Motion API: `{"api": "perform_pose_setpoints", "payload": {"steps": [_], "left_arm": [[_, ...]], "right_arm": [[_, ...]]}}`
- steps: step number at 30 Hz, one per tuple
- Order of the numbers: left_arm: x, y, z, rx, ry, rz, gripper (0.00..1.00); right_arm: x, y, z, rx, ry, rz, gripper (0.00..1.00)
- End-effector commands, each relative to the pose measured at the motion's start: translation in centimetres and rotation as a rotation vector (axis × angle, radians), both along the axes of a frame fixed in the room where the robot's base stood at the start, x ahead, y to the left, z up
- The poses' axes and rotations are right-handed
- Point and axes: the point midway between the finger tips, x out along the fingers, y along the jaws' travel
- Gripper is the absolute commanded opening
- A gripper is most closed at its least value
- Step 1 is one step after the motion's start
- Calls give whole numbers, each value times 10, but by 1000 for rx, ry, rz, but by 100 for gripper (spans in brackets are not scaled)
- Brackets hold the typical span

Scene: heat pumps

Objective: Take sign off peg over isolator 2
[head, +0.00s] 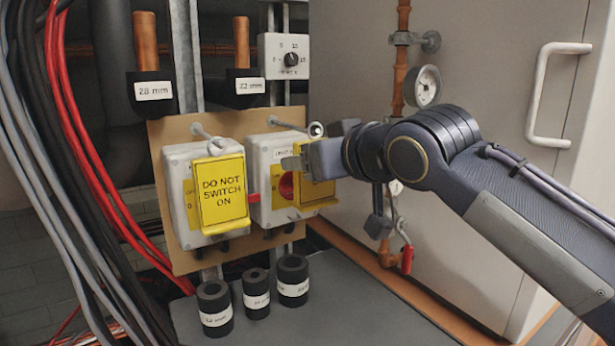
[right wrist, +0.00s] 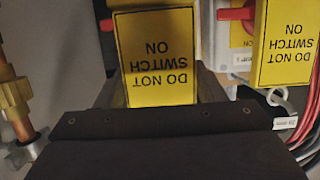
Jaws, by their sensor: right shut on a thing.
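Two white isolators stand side by side on a tan board, the left one (head: 180,185) and the right one (head: 262,160). A yellow "DO NOT SWITCH ON" sign (head: 222,192) hangs before the left isolator. A second such sign (head: 318,197) is at the right isolator's right side; it also shows upside down in the right wrist view (right wrist: 157,55). My right gripper (head: 303,160) is shut on this second sign, near its upper part. A peg (head: 287,124) with a round end sticks out above it. The gripper hides whether the sign's top is still on the peg. My left gripper is out of view.
Red and grey cables (head: 75,150) run down the left. A grey cabinet (head: 500,130) with a handle, and a pipe with a gauge (head: 428,85), are on the right. Several black labelled sleeves (head: 256,293) stand on the grey surface (head: 350,305) below.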

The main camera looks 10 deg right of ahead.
Motion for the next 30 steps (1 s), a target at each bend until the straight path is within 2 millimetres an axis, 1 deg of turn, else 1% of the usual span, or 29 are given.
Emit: {"api": "perform_pose_setpoints", "payload": {"steps": [30], "left_arm": [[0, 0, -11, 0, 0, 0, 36]], "right_arm": [[-38, -14, 1, 0, 0, 0, 45]]}}
